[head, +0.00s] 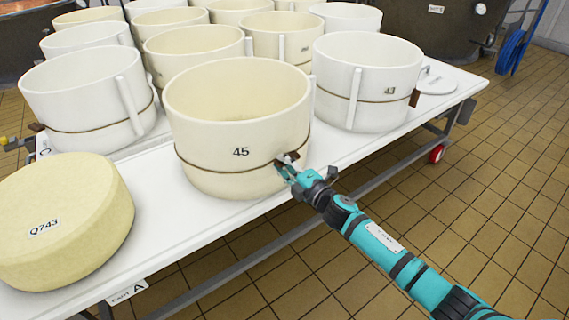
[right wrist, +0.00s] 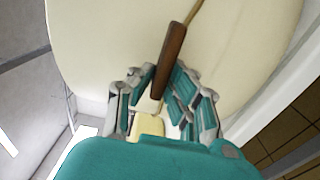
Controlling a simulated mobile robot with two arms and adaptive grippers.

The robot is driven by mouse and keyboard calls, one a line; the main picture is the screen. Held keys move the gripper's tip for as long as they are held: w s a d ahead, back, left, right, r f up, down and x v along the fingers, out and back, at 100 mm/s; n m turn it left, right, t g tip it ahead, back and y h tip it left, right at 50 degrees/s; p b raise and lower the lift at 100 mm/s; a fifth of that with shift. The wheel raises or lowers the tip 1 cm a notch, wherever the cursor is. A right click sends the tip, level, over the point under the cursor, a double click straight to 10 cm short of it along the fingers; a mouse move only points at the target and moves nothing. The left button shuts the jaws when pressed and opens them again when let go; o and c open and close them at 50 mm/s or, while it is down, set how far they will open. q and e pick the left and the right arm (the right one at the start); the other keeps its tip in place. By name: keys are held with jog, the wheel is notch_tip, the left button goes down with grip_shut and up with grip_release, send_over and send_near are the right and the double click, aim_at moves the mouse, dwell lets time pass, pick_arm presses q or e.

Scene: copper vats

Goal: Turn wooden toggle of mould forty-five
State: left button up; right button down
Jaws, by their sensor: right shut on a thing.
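Mould 45 (head: 225,115) is a cream open-topped tub near the table's front edge, with "45" on its side and a cord around it. Its dark brown wooden toggle sits on the cord at the right side of the wall, mostly hidden by my gripper in the head view. In the right wrist view the toggle (right wrist: 173,55) is a tilted brown bar against the mould wall, with the cord running from its upper end. My right gripper (head: 288,169) is shut on the toggle; its teal fingers (right wrist: 158,88) lie on both sides of the bar. My left gripper is out of view.
Several similar moulds stand behind, including mould 43 (head: 368,75) at right. A cheese wheel (head: 62,220) marked Q743 sits at front left. A round white lid (head: 436,84) lies at the right end of the white table (head: 160,250).

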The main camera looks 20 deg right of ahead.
dwell(0.4)
jog(key=c, duration=1.4)
grip_release()
jog(key=shift+o, duration=0.3)
jog(key=v, duration=1.2)
